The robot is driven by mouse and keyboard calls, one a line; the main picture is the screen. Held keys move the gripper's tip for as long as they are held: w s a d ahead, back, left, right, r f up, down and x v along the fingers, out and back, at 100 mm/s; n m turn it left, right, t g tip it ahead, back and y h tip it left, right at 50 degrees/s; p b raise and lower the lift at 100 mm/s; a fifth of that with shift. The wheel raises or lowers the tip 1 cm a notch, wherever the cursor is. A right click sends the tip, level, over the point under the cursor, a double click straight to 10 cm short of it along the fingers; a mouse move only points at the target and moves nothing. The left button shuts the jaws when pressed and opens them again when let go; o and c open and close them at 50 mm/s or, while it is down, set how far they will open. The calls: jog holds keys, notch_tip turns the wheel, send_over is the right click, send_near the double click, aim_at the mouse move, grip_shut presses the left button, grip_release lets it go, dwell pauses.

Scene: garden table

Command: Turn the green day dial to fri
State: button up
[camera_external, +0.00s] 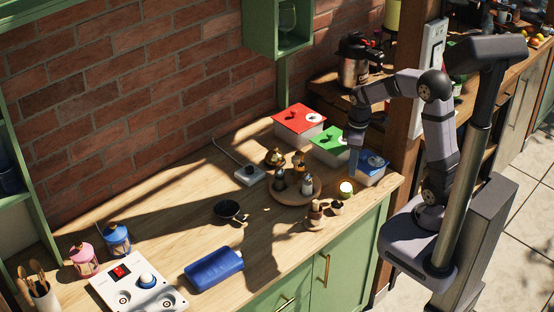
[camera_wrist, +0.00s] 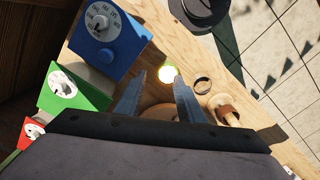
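The green box (camera_external: 332,146) stands on the counter between the red and blue boxes. Its white day dial (camera_external: 348,141) faces up, partly beside my gripper in the external view. In the wrist view the green box (camera_wrist: 72,97) is at the left, with its dial (camera_wrist: 62,84) in full view; the lettering is too small to read. My gripper (camera_external: 353,172) points down above the counter, near the green and blue boxes. In the wrist view its fingers (camera_wrist: 157,98) are spread apart with nothing between them. The fingers are off to the right of the green dial.
A blue box (camera_wrist: 108,36) with its own dial and a red box (camera_external: 299,124) flank the green one. A round wooden tray (camera_external: 294,199) with shakers, a lit yellow-green candle (camera_external: 346,188) and small wooden pieces stand close by.

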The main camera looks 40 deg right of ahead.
jog(key=w+d+r+n+p, duration=0.1)
jog(key=w+d+r+n, duration=0.1)
jog(key=w+d+n, duration=0.1)
jog(key=w+d+r+n+p, duration=0.2)
jog(key=w+d+n, duration=0.1)
jog(key=w+d, duration=0.3)
jog(key=w+d+r+n+p, duration=0.1)
jog(key=w+d+r+n, duration=0.1)
jog(key=w+d+n, duration=0.2)
jog(key=shift+w+d+p, duration=0.25)
jog(key=shift+d+p, duration=0.05)
jog(key=shift+f+p, duration=1.25)
jog(key=shift+f, duration=2.4)
grip_shut()
